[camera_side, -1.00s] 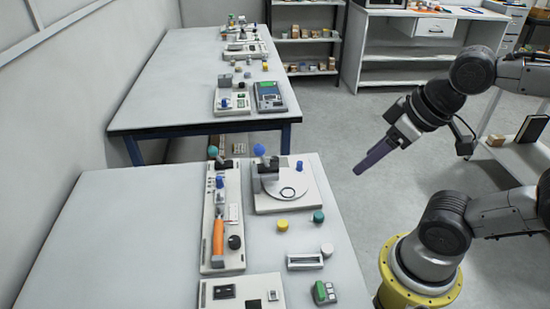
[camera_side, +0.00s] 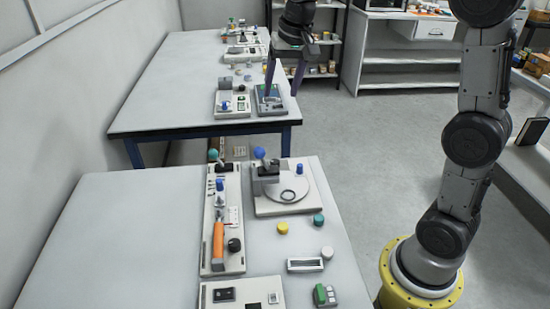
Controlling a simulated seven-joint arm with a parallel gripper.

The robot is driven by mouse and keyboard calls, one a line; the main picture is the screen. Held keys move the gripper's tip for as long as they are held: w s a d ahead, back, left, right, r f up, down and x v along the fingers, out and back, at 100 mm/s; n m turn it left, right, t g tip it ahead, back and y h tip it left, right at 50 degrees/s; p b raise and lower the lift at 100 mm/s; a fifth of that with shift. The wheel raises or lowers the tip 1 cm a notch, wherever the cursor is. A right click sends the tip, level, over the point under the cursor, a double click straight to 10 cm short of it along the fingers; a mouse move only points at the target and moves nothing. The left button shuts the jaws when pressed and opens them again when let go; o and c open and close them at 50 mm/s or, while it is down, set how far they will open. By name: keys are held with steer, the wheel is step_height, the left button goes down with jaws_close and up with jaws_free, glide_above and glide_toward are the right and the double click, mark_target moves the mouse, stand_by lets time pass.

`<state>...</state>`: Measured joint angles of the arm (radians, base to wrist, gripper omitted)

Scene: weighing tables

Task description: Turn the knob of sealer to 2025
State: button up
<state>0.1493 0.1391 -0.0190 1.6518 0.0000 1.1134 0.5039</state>
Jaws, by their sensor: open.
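The likely sealer (camera_side: 208,241) is a long, narrow pale unit on the near table, with an orange handle (camera_side: 219,240) lying along it. A black round knob (camera_side: 235,245) sits at its right side near the front end. Any marking on the knob is too small to read. My gripper (camera_side: 281,93) is open and empty, its two purple fingers pointing down. In the picture it overlaps the right end of the far table, well above and beyond the sealer. I cannot tell its exact depth.
A pale device with a round plate (camera_side: 308,190) stands right of the sealer. A yellow knob-like piece (camera_side: 283,228), a teal one (camera_side: 319,220) and a white frame (camera_side: 305,265) lie nearby. Another panel (camera_side: 212,304) is in front. The near table's left side (camera_side: 120,230) is clear.

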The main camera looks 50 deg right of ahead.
steer(key=w+d+f+m+g, duration=0.15)
steer(key=w+d+f, duration=0.25)
steer(key=w+f, duration=0.4)
steer(key=g, duration=0.2)
glide_above(275, 161)
step_height(275, 161, down, 7)
steer(key=shift+t, duration=0.25)
step_height(275, 161, down, 13)
steer(key=shift+f, duration=0.1)
jaws_close()
